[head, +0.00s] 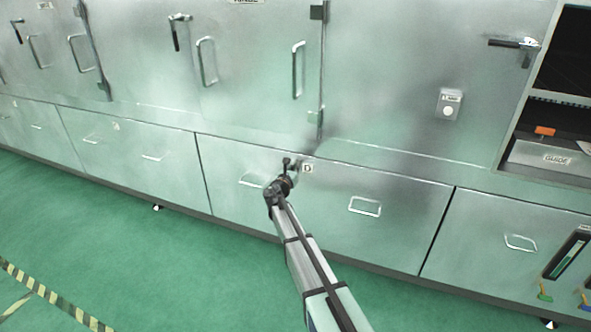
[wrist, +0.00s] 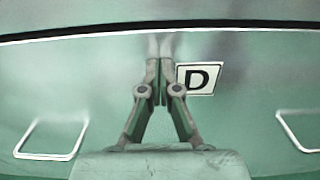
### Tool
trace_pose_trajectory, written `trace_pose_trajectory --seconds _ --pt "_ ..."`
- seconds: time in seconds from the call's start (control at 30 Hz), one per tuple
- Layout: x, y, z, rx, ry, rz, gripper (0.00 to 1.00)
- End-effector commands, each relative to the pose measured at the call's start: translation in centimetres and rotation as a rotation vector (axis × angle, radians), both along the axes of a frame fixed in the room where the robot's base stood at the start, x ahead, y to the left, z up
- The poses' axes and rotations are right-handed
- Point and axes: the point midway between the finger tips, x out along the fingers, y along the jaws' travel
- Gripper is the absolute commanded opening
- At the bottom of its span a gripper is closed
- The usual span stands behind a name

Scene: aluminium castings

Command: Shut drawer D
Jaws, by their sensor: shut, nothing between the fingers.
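Drawer D (head: 400,212) is a wide metal drawer front with two bar handles, one on each side of a small "D" label (head: 307,168). In the head view its front looks about level with the drawers beside it; I cannot tell whether a small gap is left. In the wrist view the drawer front (wrist: 250,120) fills the picture, with a dark seam along its top. My gripper (head: 288,162) is shut and empty, its fingertips (wrist: 159,62) just left of the label (wrist: 199,78) near the top edge. Whether they touch the front cannot be told.
Drawer D's handles show left (wrist: 52,138) and right (wrist: 300,130) of my gripper in the wrist view. Large cabinet doors (head: 400,90) with handles stand above. Another drawer (head: 490,235) is at the right, below an open shelf (head: 560,110). The green floor (head: 140,260) in front is clear.

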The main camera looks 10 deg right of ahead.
Motion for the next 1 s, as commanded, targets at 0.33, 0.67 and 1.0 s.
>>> trace_pose_trajectory --seconds 0.33,0.67,1.0 --pt "0.7 -0.2 0.3 -0.003 -0.003 0.001 0.00" --pt "-1.4 0.7 0.3 -0.003 -0.003 0.001 0.00" --pt "-7.7 4.1 0.2 -0.001 -0.001 -0.001 0.00"
